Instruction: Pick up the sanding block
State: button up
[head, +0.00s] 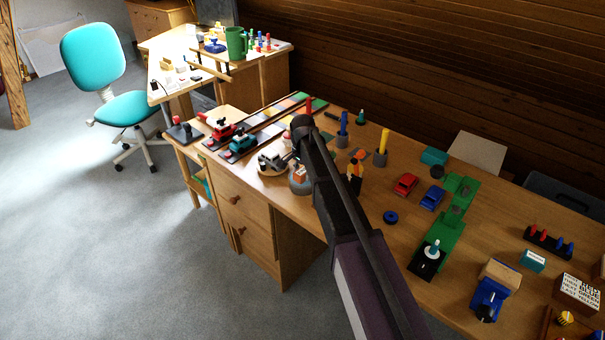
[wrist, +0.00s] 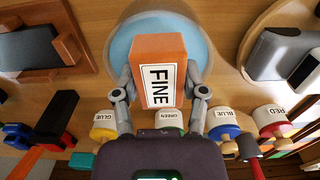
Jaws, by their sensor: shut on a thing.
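The sanding block is an orange block (wrist: 158,72) with a white label reading FINE, in the middle of the wrist view. My gripper (wrist: 160,88) has one finger on each side of it and is shut on it. In the head view the orange block (head: 299,174) shows small beside the end of my arm, which hides part of that area. Behind the block in the wrist view is a round light-blue surface with a pale rim (wrist: 203,50). I cannot tell whether the block touches it or is held above it.
Jars labelled GLUE (wrist: 104,122), BLUE (wrist: 222,122) and RED (wrist: 271,120) stand close by, with a GREEN one partly hidden. A round wooden board (wrist: 250,38) with grey pieces is at the right. Red (head: 406,184) and blue (head: 431,197) toy cars stand farther along the desk.

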aim_at(302, 171)
jog(key=shift+r+p, duration=1.6)
jog(key=shift+r, duration=0.15)
jog(key=s+d+r+p, duration=0.1)
jog(key=s+d, duration=0.3)
jog(key=s, duration=1.1)
jog(key=shift+s, duration=0.25)
jog(key=shift+d, duration=0.1)
jog(key=o, duration=0.6)
jog(key=c, duration=0.4)
jog(key=shift+o, duration=0.2)
